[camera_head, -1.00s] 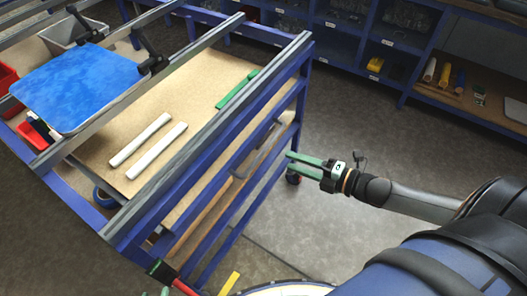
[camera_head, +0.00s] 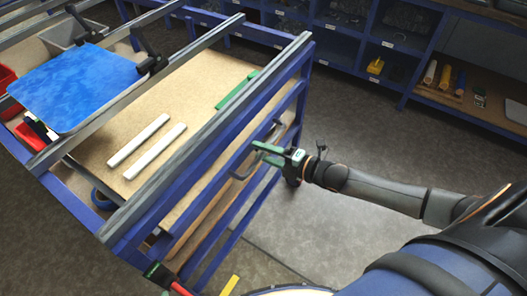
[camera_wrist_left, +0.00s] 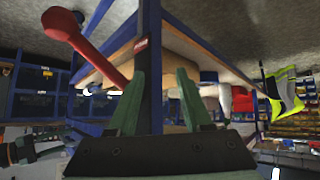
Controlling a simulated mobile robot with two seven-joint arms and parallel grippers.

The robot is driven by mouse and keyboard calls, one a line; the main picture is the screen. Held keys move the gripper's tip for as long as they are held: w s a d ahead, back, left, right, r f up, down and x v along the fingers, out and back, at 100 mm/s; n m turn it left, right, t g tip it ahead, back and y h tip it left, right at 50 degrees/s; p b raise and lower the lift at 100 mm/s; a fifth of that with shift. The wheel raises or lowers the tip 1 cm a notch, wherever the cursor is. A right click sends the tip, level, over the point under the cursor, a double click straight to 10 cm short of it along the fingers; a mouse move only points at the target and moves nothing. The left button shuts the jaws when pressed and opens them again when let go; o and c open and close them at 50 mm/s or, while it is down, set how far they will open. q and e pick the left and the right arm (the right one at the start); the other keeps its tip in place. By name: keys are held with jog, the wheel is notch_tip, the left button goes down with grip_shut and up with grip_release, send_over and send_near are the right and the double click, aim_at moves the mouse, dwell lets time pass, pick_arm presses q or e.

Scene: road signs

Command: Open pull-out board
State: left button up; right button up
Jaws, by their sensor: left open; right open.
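The pull-out board (camera_head: 200,212) shows as a wooden edge low in the side of the blue-framed cart. A grey bar handle (camera_head: 238,176) sticks out from that side. My right gripper (camera_head: 257,152), with green fingers, is open at the handle. Its fingertips overlap the bar in the head view, and I cannot tell whether they touch it. My left gripper (camera_wrist_left: 158,85) is open in the left wrist view. A blue post (camera_wrist_left: 151,60) shows between its green fingers, with a red rod (camera_wrist_left: 88,50) beside it.
The cart top (camera_head: 190,95) holds two white bars (camera_head: 147,151), a green strip (camera_head: 238,91) and a blue sign plate (camera_head: 75,85) on rails. Blue shelving (camera_head: 345,35) stands at the back. The floor (camera_head: 400,140) right of the cart is clear.

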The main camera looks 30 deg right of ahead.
grip_shut()
dwell(0.3)
dwell(1.1)
